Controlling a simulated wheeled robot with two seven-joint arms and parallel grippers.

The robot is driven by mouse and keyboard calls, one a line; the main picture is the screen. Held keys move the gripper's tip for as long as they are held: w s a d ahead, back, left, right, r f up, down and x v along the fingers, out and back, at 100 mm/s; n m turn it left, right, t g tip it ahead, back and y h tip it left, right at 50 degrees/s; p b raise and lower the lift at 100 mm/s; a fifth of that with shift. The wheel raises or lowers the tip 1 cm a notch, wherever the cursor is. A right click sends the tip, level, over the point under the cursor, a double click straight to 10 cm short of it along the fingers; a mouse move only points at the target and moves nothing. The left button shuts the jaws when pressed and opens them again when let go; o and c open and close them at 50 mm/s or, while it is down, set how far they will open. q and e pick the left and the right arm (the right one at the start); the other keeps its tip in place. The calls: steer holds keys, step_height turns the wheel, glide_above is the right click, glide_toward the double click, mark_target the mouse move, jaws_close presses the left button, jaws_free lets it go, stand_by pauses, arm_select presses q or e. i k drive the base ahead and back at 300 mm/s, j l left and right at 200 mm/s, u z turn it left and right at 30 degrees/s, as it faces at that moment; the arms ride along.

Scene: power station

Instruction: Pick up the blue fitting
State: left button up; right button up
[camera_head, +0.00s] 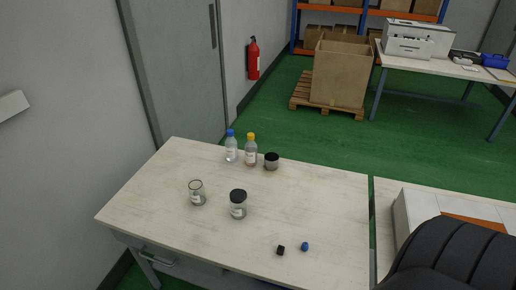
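A small blue fitting (305,246) lies on the pale wooden table (170,200) near its front right part. A small black piece (280,250) lies just left of it, apart from it. Neither gripper shows in the head view. Nothing is touching the blue fitting.
On the table stand a black-lidded jar (238,205), an open glass jar (197,193), a blue-capped bottle (231,148), a yellow-capped bottle (251,152) and a small dark-lidded jar (271,161). A black ribbed object (455,258) fills the lower right corner.

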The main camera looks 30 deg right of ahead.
mark_target(305, 246)
steer(key=z, duration=1.55)
